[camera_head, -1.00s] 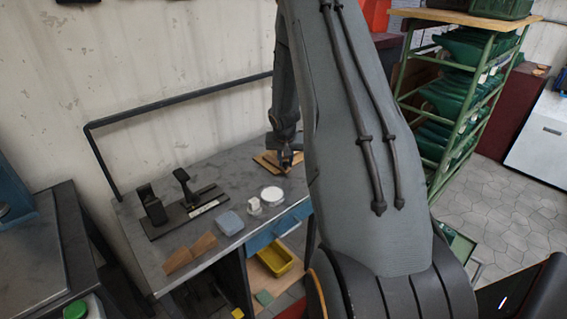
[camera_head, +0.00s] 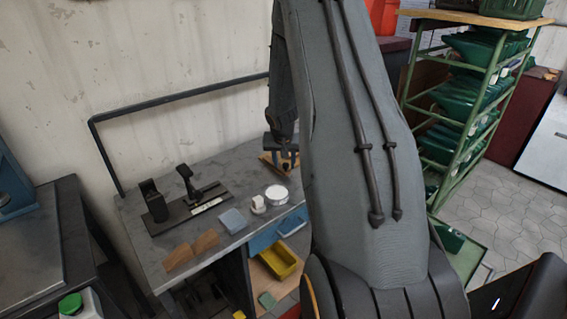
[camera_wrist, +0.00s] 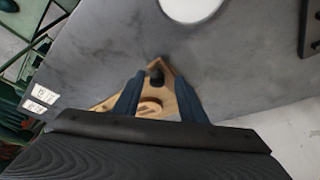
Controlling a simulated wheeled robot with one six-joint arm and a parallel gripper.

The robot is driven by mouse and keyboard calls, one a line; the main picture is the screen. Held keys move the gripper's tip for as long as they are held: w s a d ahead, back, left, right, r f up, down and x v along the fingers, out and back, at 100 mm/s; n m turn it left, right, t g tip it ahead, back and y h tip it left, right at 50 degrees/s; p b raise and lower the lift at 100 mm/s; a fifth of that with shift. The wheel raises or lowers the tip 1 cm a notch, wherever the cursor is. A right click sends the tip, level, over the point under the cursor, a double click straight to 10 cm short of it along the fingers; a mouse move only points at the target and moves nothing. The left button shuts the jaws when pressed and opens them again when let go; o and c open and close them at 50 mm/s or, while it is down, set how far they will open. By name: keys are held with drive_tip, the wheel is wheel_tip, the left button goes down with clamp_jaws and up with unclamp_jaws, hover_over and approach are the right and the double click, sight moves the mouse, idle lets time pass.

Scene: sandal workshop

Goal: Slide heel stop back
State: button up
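A black fixture stands on the grey bench (camera_head: 150,262). It has a long flat base (camera_head: 176,220), an upright block (camera_head: 153,203) at its left end and a post with a slanted head (camera_head: 187,180) further right. I cannot tell which part is the heel stop. My gripper (camera_head: 284,153) is to the right of the fixture, over a wooden board (camera_head: 268,161) at the bench's far right. In the wrist view, its blue fingers (camera_wrist: 157,92) are apart above the board (camera_wrist: 108,105). A dark cylinder (camera_wrist: 156,76) and a pale round piece (camera_wrist: 150,106) show between them.
A round white container (camera_head: 276,193), a small white piece (camera_head: 258,203), a blue-grey block (camera_head: 233,221) and brown wedges (camera_head: 192,250) lie along the bench front. A dark rail (camera_head: 190,101) runs behind. A green rack (camera_head: 462,110) stands right.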

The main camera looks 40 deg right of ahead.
drive_tip(key=v, duration=0.8)
drive_tip(key=shift+b, duration=0.3)
idle(0.3)
drive_tip(key=s+a+r+n+g+y, duration=0.1)
drive_tip(key=s+a+n, duration=0.3)
drive_tip(key=s+a, duration=0.7)
drive_tip(key=s+a+r+n+g+y, duration=0.1)
drive_tip(key=s+a+r+n+y, duration=0.1)
drive_tip(key=s+a, duration=1)
drive_tip(key=a+r+n, duration=0.1)
drive_tip(key=a+n, duration=0.1)
drive_tip(key=a, duration=0.5)
drive_tip(key=shift+g, duration=0.4)
